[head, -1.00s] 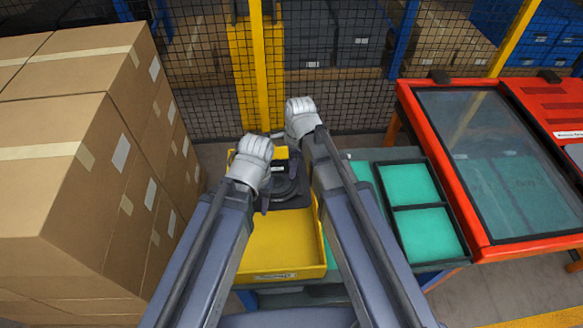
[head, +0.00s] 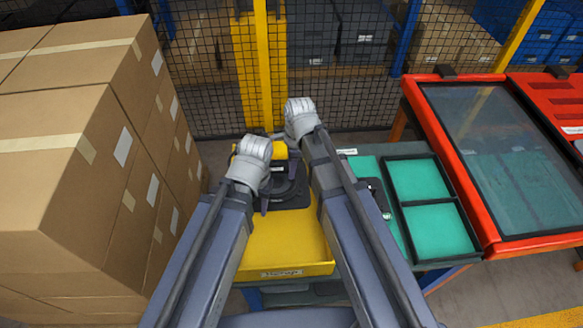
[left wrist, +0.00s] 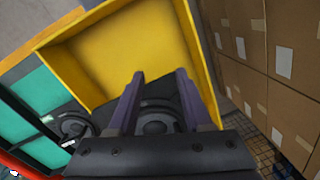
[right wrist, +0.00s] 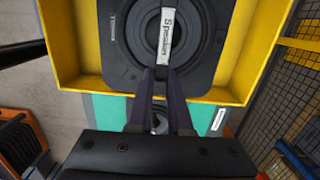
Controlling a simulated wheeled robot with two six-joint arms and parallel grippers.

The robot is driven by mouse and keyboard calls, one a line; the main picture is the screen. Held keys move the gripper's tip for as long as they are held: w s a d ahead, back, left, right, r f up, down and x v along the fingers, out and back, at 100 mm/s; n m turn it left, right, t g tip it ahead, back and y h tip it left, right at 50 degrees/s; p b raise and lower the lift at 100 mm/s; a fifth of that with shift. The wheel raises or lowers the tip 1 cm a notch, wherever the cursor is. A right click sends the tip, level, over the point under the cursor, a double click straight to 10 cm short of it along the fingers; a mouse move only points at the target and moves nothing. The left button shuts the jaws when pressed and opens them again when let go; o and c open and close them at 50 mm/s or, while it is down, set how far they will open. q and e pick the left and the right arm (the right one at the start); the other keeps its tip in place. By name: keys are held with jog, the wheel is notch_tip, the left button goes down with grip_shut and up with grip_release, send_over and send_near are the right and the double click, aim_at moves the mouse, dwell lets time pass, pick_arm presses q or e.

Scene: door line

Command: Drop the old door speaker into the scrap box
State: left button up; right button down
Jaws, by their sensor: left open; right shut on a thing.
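The old door speaker (head: 288,190) is black and round on a squarish plate, with a white "Speaker" label in the right wrist view (right wrist: 118,40). My right gripper (right wrist: 159,72) is shut on its near edge. The speaker is over or inside the yellow scrap box (head: 285,245), at its far part; I cannot tell whether it touches the floor. My left gripper (left wrist: 158,76) is open beside the speaker, its fingers in front of the dark plate.
A second dark round part (left wrist: 72,125) lies on the teal bench beside the box, partly behind my right arm in the head view. A framed teal tray (head: 432,205) and a red-framed door (head: 495,150) are at right. Cartons (head: 80,160) stand left, mesh fence behind.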

aim_at(292, 183)
notch_tip(292, 183, down, 8)
jog(key=b, duration=0.6)
jog(key=shift+r+b, duration=0.15)
jog(key=shift+b, duration=0.25)
pick_arm(q)
notch_tip(292, 183, down, 8)
jog(key=shift+r, duration=0.15)
pick_arm(e)
jog(key=c, duration=0.8)
grip_release()
pick_arm(q)
jog(key=shift+r, duration=0.15)
pick_arm(e)
jog(key=shift+o, duration=0.2)
jog(key=shift+r, duration=0.15)
jog(key=r+p, duration=0.7)
jog(key=p, duration=0.1)
jog(key=shift+d+r, duration=0.3)
jog(key=shift+r, duration=0.05)
pick_arm(q)
notch_tip(292, 183, up, 8)
jog(key=shift+f, duration=0.2)
